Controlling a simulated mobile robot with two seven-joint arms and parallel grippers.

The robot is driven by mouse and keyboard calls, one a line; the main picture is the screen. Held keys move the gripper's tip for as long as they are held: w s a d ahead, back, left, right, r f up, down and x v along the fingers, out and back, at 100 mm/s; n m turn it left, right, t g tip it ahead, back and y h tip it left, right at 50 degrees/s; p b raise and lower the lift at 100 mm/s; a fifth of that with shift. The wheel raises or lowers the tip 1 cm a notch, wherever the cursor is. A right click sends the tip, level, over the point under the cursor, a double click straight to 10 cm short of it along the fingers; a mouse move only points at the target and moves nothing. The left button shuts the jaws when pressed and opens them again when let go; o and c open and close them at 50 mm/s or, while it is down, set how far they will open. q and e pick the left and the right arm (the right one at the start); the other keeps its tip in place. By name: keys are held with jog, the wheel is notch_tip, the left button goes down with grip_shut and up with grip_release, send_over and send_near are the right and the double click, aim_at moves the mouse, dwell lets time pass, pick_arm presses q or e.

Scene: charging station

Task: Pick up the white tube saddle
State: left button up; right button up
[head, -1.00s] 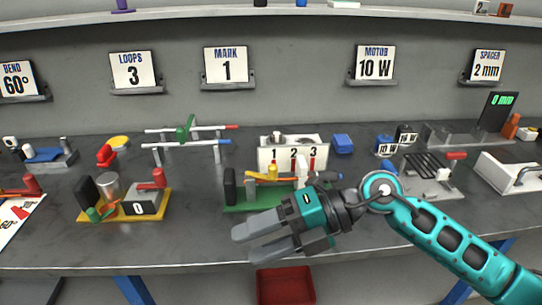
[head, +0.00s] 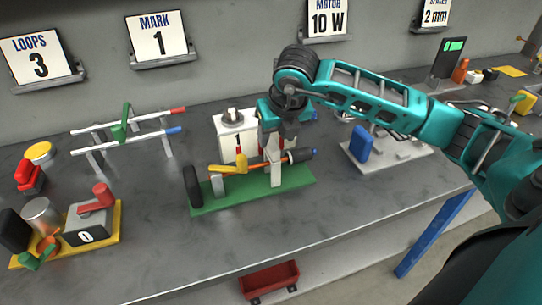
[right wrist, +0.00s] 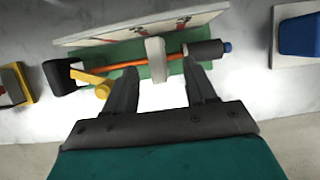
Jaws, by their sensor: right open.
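The white tube saddle (right wrist: 156,60) is an upright white block at the orange tube (right wrist: 120,64) on the green base. It also shows in the head view (head: 275,172), partly covered by my gripper. My right gripper (right wrist: 161,70) is open above the base, with one finger on each side of the saddle. The fingers appear apart from it, and the exact depth is hard to judge. My right gripper also shows from above in the head view (head: 280,142). My left gripper is not in view.
The green base (head: 240,197) also carries a black disc, a yellow lever (head: 241,160) and a dark cylinder (head: 300,155). A white numbered panel (head: 231,125) stands close behind. The front bench is bare.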

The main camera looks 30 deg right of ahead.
aim_at(272, 143)
jog(key=x, duration=0.6)
jog(key=shift+w+a+f, duration=0.2)
jog(key=shift+a, duration=0.05)
jog(key=shift+c, duration=0.2)
grip_shut()
